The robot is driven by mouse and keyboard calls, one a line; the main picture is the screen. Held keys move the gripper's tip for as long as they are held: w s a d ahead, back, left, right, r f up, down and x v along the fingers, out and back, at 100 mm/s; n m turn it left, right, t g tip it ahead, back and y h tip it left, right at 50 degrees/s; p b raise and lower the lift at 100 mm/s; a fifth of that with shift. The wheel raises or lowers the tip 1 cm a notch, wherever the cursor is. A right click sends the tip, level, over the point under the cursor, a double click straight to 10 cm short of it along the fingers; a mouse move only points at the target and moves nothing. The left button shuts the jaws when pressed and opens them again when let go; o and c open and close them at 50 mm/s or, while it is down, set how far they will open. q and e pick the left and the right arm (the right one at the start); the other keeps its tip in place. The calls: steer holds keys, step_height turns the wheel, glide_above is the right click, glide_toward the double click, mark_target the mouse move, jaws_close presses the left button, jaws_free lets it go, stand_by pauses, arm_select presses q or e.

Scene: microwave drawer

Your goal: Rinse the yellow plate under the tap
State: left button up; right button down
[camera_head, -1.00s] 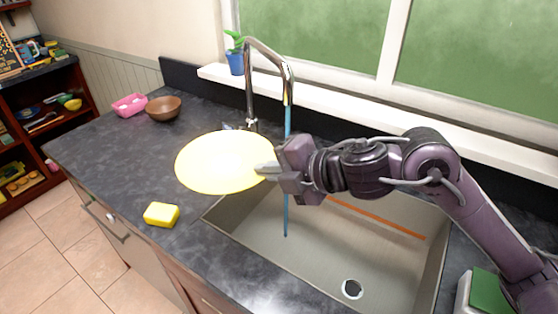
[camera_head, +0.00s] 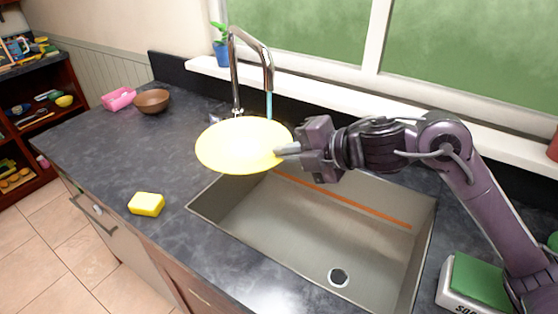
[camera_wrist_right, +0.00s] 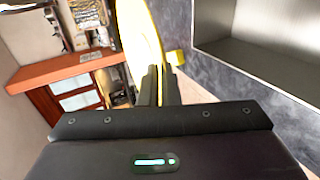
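The yellow plate (camera_head: 240,146) is held in the air by my right gripper (camera_head: 285,150), which is shut on its right rim. The plate hangs over the sink's left edge, near the tap. The tap (camera_head: 253,45) is a tall bent chrome spout, and a blue water stream (camera_head: 269,104) runs from it down to behind the plate's upper right part. In the right wrist view the plate (camera_wrist_right: 140,35) stands between the fingers (camera_wrist_right: 159,86). The sink basin (camera_head: 320,228) lies below. My left gripper is not in view.
A yellow sponge (camera_head: 147,204) lies on the dark counter (camera_head: 110,160) left of the sink. A brown bowl (camera_head: 152,101) and a pink container (camera_head: 118,98) stand at the back left. A potted plant (camera_head: 221,45) is on the sill. A green-topped box (camera_head: 478,285) stands at the right.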

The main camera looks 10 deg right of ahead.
steer(key=w+d+f+b, duration=0.1)
steer(key=w+d, duration=0.4)
steer(key=shift+w+d+f, duration=0.3)
steer(key=shift+w+d, duration=0.05)
steer(key=shift+w, duration=0.05)
stand_by(0.6)
steer(key=s+a, duration=0.5)
steer(key=shift+s+a, duration=0.35)
stand_by(0.4)
steer(key=shift+r, duration=0.1)
stand_by(1.1)
steer(key=shift+s+a+r+p, duration=1.8)
steer(key=shift+r+p, duration=0.1)
steer(key=shift+p, duration=0.35)
